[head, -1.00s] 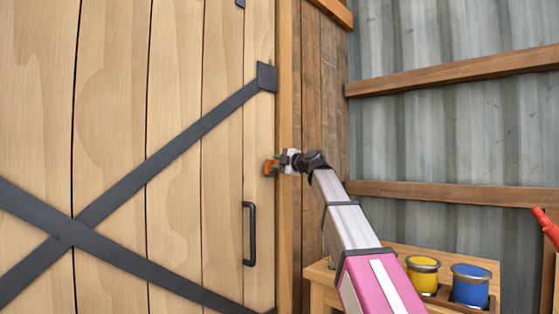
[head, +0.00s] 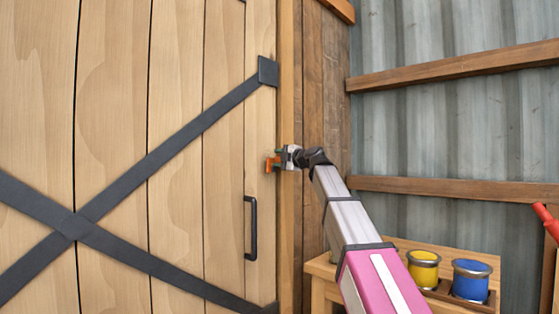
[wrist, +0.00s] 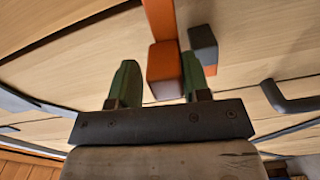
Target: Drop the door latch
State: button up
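The door latch (head: 269,164) is a small orange piece at the right edge of the plank door (head: 180,130), above the black pull handle. In the wrist view the orange latch bar (wrist: 164,62) comes down from the top and ends in a square block between my fingers, nearer the right one. My gripper (head: 284,158) is at the latch. Its two green fingers (wrist: 158,86) stand apart, with a visible gap between the left finger and the bar. Contact with the right finger cannot be told. A dark grey block (wrist: 203,45) sits just right of the bar.
The black pull handle (head: 251,228) is on the door below the latch. Black X straps (head: 170,147) cross the door. A wooden bench (head: 322,268) at lower right holds a yellow can (head: 423,269) and a blue can (head: 470,282). A corrugated wall (head: 440,130) stands at right.

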aim_at(284, 141)
jog(key=shift+f, duration=0.15)
